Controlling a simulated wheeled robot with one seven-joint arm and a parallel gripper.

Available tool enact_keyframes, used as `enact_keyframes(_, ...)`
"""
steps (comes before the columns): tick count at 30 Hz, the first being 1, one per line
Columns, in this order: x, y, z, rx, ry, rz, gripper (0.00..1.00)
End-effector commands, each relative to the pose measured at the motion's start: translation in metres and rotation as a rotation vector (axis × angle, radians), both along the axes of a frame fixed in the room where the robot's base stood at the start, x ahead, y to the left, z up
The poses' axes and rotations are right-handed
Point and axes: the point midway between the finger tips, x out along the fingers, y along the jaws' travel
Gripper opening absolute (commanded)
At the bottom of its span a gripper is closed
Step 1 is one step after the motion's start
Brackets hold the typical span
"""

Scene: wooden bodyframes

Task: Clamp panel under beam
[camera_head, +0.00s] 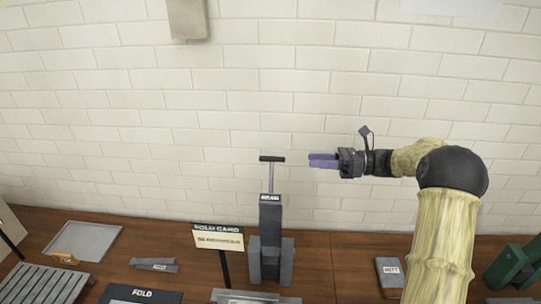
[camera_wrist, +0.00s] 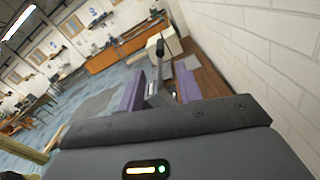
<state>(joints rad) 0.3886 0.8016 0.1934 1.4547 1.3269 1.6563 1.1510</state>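A dark grey upright clamp stand (camera_head: 270,235) is on the wooden bench against the wall. A thin rod rises from its top to a black T-handle (camera_head: 272,159). My gripper (camera_head: 312,160) has purple fingers and is in the air right of the handle, about level with it and apart from it. In the wrist view the fingers (camera_wrist: 159,80) are spread with nothing held between them. The handle (camera_wrist: 160,47) and part of the stand show beyond the gap. A flat grey sheet (camera_head: 82,243) lies at the bench's left; I cannot tell whether it is the panel. I cannot single out a beam.
A card sign (camera_head: 218,238) on a post is just left of the stand. A slatted grey rack (camera_head: 42,284), a FOLD sign (camera_head: 142,294), a dark labelled block (camera_head: 390,272) and a green fixture (camera_head: 515,265) are on the bench (camera_head: 335,250). The brick wall (camera_head: 230,90) is close behind.

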Motion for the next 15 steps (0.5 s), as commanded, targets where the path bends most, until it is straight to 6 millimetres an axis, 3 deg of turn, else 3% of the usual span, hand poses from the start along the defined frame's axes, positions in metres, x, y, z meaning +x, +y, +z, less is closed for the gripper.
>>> enact_keyframes(15, 0.003, 0.093, 0.004, 0.0, 0.003, 0.002, 0.35)
